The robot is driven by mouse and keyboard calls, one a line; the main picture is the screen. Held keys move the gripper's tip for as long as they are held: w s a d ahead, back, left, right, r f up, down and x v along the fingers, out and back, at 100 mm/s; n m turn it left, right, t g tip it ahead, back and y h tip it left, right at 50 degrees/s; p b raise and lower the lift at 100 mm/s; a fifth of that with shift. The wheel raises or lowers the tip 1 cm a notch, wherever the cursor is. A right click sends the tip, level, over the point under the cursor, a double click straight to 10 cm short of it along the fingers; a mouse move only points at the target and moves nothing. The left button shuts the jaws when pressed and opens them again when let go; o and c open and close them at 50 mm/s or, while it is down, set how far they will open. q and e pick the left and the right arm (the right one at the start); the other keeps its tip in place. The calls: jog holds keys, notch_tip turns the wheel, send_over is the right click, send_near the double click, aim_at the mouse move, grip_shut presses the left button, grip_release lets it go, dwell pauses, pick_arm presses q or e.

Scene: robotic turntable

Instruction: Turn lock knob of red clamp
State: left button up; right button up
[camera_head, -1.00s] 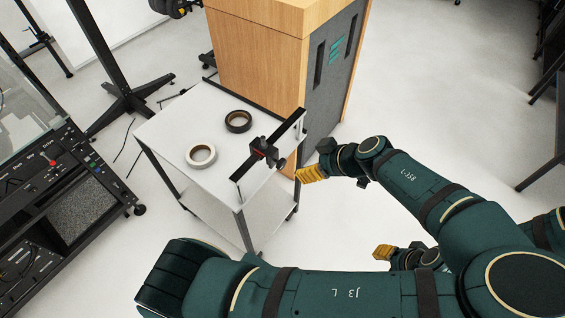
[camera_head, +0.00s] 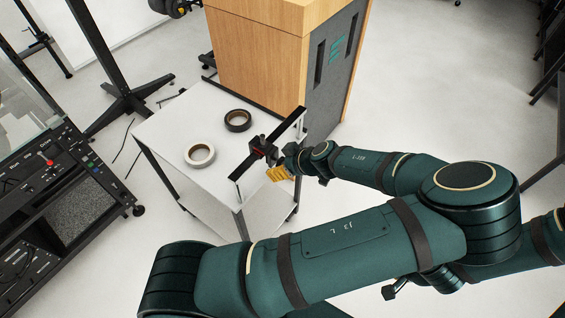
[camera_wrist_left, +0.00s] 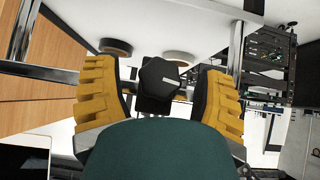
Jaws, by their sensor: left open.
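The clamp (camera_head: 264,146) is dark with a red part. It sits on a black bar at the right edge of a white cart top. In the left wrist view its dark, many-sided lock knob (camera_wrist_left: 160,78) faces me and has a small pale mark. My left gripper (camera_head: 279,173) is at the clamp's near right side. Its yellow fingers (camera_wrist_left: 158,72) stand open on both sides of the knob, with visible gaps. The head view does not show the knob clearly behind the gripper. My right gripper is not in view.
A black ring (camera_head: 238,121) and a white ring (camera_head: 199,156) lie on the cart top (camera_head: 172,125). A wooden cabinet (camera_head: 255,50) stands behind the cart. A black equipment rack (camera_head: 60,190) is at the left. The floor right of the cabinet is clear.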

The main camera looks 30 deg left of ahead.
pick_arm(q)
jog(key=c, duration=1.2)
